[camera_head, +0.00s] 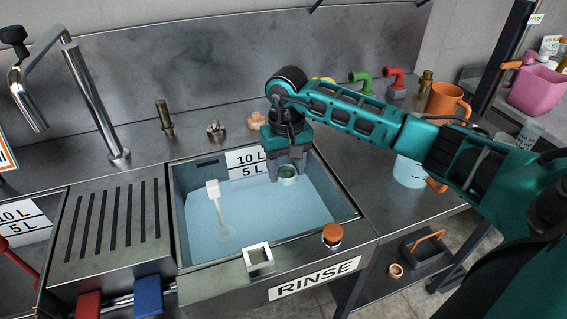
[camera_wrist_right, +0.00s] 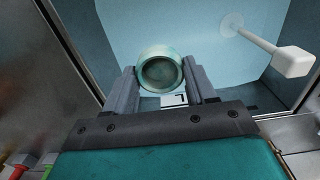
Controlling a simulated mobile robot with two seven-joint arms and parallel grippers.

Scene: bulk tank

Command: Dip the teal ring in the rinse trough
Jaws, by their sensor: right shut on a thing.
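The rinse trough (camera_head: 258,287) is a steel basin with pale blue liquid and a RINSE label on its front. My right gripper (camera_head: 287,168) reaches in from the right over the trough's right half. It is shut on the teal ring (camera_head: 288,180), which sits between its fingertips. In the right wrist view the teal ring (camera_wrist_right: 160,72) is held between the two grey fingers (camera_wrist_right: 160,85), its opening facing the camera, with blue liquid behind it. I cannot tell whether the ring touches the liquid. My left gripper is not in view.
A white-handled tool (camera_head: 214,190) stands in the trough's left part. A slotted steel drainer (camera_head: 115,228) and a tall tap (camera_head: 95,100) are to the left. An orange-capped item (camera_head: 332,234) sits on the front rim. An orange mug (camera_head: 446,100) stands on the right counter.

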